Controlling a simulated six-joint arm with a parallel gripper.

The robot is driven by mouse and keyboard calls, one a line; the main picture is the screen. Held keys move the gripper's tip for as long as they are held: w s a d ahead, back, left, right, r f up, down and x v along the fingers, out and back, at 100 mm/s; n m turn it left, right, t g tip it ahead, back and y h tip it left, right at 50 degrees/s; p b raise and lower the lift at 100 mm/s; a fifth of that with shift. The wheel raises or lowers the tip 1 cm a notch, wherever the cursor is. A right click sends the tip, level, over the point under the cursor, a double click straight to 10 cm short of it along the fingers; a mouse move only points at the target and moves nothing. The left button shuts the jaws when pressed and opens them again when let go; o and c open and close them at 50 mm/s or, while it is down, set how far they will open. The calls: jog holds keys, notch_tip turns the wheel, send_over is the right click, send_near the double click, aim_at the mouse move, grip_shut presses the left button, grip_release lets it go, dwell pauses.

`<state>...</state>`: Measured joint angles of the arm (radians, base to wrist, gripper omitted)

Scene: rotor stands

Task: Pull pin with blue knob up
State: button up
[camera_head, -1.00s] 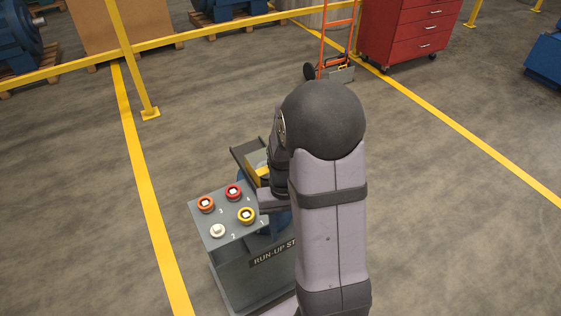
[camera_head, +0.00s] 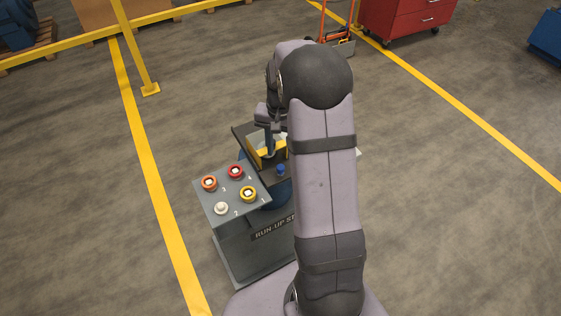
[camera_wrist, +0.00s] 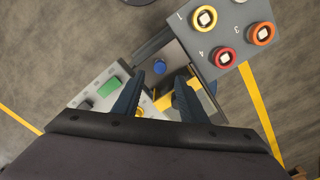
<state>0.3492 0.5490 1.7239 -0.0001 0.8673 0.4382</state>
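The blue knob (camera_head: 281,170) stands on the dark top plate of the run-up stand, just right of the yellow bracket (camera_head: 266,152). It also shows in the wrist view (camera_wrist: 159,66), beyond my fingertips. My gripper (camera_wrist: 157,80) is open and empty, with its two dark fingers apart. The knob lies ahead of the gap between them, and I see no contact. In the head view my arm hides part of the stand, and the fingers are hard to make out. The pin's shaft below the knob is hidden.
A grey panel (camera_head: 228,210) with red, orange, yellow and white buttons stands beside the knob. In the wrist view a light control box with a green button (camera_wrist: 109,87) lies at left. A yellow rail, a red cabinet (camera_head: 408,17) and a hand truck are farther back.

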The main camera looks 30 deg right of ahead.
aim_at(280, 166)
jog(key=shift+f+p, duration=1)
jog(key=shift+f, duration=2.25)
